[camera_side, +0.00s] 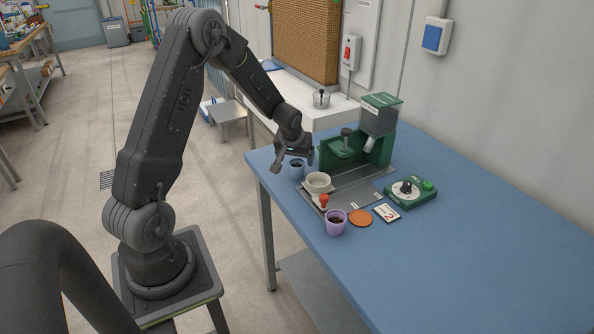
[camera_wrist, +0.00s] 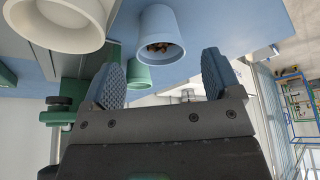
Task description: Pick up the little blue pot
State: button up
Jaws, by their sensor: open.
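The little blue pot (camera_side: 297,169) stands upright near the table's left edge, just below my gripper (camera_side: 290,165) in the side view. Part of it is hidden by the gripper there. In the wrist view the blue pot (camera_wrist: 158,24) shows its open mouth with brown bits inside. It lies ahead of my two fingertips (camera_wrist: 160,72), roughly between their lines. The fingers are apart, with nothing between them.
A cream bowl (camera_side: 317,183) stands close to the blue pot, on a grey plate. A red-knobbed stamp (camera_side: 324,201), purple pot (camera_side: 336,223), orange disc (camera_side: 360,218), green dial box (camera_side: 410,192) and green machine (camera_side: 378,120) stand nearby. The table's right side is clear.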

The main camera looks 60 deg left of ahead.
aim_at(297, 162)
jog(key=x, duration=0.3)
jog(key=shift+f, duration=0.15)
jog(key=c, duration=1)
